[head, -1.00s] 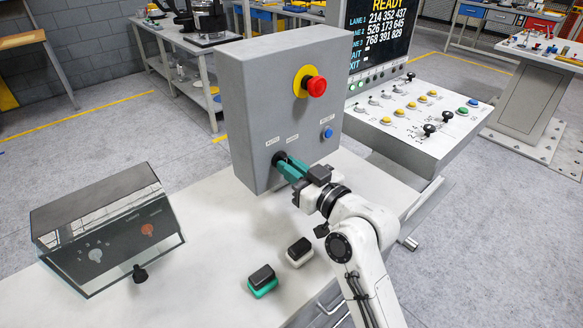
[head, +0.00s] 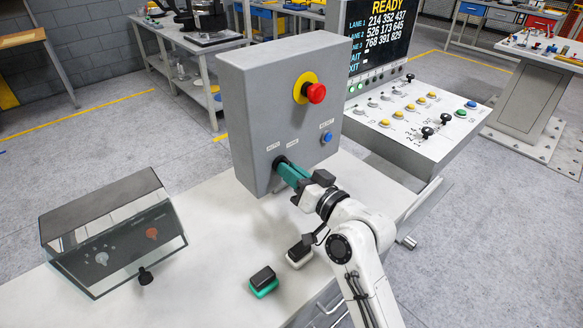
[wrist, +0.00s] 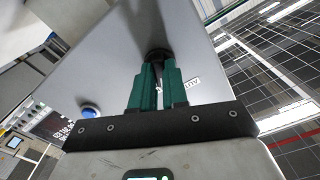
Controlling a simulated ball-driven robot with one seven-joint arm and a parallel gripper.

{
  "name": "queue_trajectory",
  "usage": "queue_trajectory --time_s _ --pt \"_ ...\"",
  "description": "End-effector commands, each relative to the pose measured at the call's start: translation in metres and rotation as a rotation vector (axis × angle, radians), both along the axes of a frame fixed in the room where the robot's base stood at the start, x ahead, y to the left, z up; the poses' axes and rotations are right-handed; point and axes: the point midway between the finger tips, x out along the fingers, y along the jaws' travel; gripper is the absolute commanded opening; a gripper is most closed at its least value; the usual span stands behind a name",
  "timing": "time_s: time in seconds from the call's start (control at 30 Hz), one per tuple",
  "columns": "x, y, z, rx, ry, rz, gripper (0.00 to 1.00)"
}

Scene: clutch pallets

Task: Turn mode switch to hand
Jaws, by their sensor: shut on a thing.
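The mode switch is a black knob (head: 279,161) low on the front of a grey control box (head: 240,105). Two small labels sit above it, too small to read surely. My gripper (head: 285,167) has its green fingers shut on the knob from the front. In the wrist view the fingertips (wrist: 157,75) close around the dark knob (wrist: 157,53), and they hide much of it. A pale label (wrist: 192,83) shows beside the right finger. The knob's exact pointing direction is hidden.
The box also carries a red emergency button (head: 316,93) on yellow and a blue button (head: 326,137). A glass-fronted case (head: 115,235) stands left on the bench. Two small black-topped blocks (head: 263,279) (head: 299,253) lie near my arm. A button console (head: 420,115) is behind right.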

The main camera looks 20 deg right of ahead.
Motion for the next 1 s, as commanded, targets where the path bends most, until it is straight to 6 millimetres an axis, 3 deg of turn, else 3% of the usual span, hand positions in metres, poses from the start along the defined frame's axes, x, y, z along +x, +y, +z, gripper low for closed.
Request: queue_trajectory --time_s 0.5,1.0 --pt "0.0000 -0.0007 0.0027 0.425 0.138 -0.002 0.00" --pt "0.0000 -0.0006 0.0006 0.599 0.194 -0.001 0.00"
